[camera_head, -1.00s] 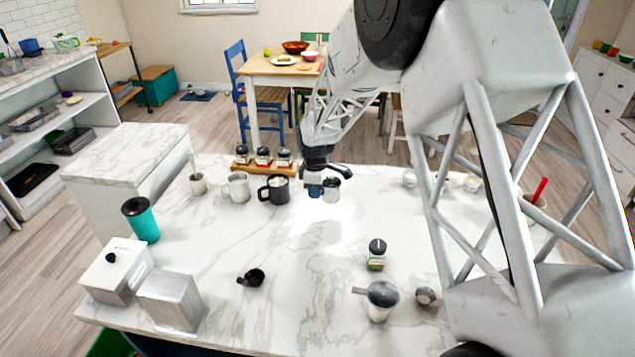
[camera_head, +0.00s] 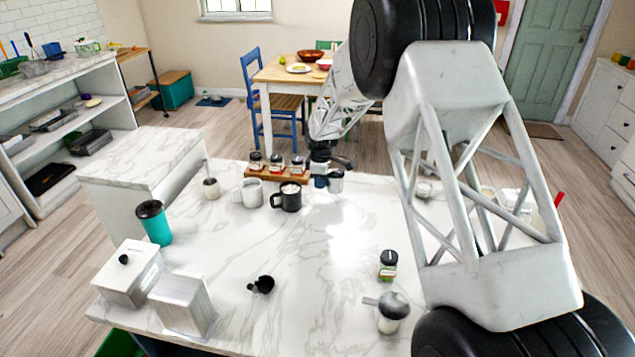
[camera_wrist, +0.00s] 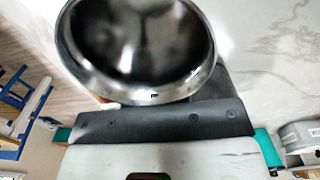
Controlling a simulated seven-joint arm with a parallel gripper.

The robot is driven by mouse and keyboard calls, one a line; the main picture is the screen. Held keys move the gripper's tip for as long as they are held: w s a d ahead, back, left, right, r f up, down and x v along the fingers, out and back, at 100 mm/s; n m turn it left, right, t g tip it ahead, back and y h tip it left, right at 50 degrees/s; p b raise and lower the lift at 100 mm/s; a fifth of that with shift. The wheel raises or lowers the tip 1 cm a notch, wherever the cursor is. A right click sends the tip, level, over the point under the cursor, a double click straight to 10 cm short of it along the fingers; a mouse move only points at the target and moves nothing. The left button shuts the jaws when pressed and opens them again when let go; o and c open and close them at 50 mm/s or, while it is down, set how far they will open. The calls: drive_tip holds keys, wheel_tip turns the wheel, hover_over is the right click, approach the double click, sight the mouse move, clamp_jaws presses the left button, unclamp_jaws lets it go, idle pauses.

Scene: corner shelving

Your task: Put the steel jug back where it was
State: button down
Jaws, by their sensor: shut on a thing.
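The steel jug (camera_head: 336,182) is a small shiny round vessel over the far part of the marble island, right of the black mug. In the wrist view its round open rim and dark, empty-looking inside (camera_wrist: 138,45) fill the upper left. My gripper (camera_head: 326,170) is at the jug, shut on it, with a dark finger pad (camera_wrist: 165,122) along the rim's near side. The fingertips' hold is partly hidden. I cannot tell whether the jug's base touches the counter.
The marble island (camera_head: 310,240) is clear in the middle. Nearer are a spice jar (camera_head: 388,266), a dark-lidded shaker (camera_head: 391,313) and a black scoop (camera_head: 262,285).

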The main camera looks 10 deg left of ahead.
drive_tip(key=shift+w+a+f, duration=0.1)
drive_tip(key=shift+w+a, duration=0.2)
drive_tip(key=shift+w, duration=0.55)
drive_tip(key=shift+w+a+f, duration=0.1)
drive_tip(key=shift+w+a, duration=0.25)
drive_tip(key=shift+w, duration=0.45)
drive_tip(key=shift+w+a+f, duration=0.1)
drive_tip(key=shift+w+a, duration=0.2)
drive_tip(key=shift+w, duration=0.55)
drive_tip(key=shift+f, duration=1.7)
drive_tip(key=shift+f, duration=0.1)
drive_tip(key=c, duration=1.1)
unclamp_jaws()
wheel_tip(320, 180, up, 12)
